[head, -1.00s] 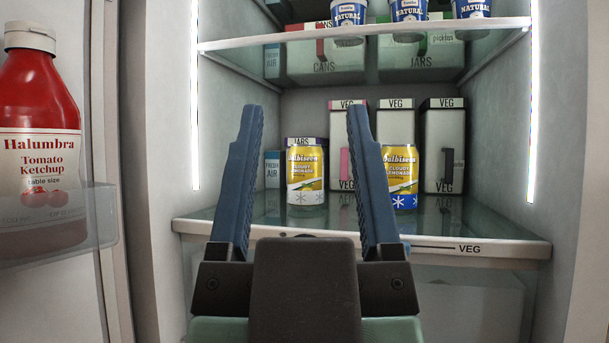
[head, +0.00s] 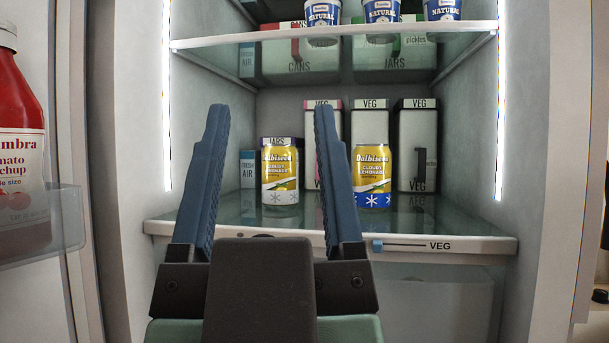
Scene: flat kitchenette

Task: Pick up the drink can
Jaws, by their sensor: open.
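Two yellow drink cans stand upright on the lower glass shelf of an open fridge. The left can (head: 280,172) has a white lower band and shows between my gripper's fingers, farther back than the fingertips. The right can (head: 372,177) has a blue lower band with a snowflake and stands just right of the right finger. My gripper (head: 270,108) is open and empty, with its two blue fingers pointing into the fridge. It appears in front of the shelf and touches neither can.
The lower shelf (head: 450,242) has a white front edge. Several VEG boxes (head: 417,150) stand behind the cans. The upper shelf (head: 340,37) holds blue-and-white tubs (head: 382,12). A ketchup bottle (head: 18,150) sits in the door rack (head: 68,215) at left.

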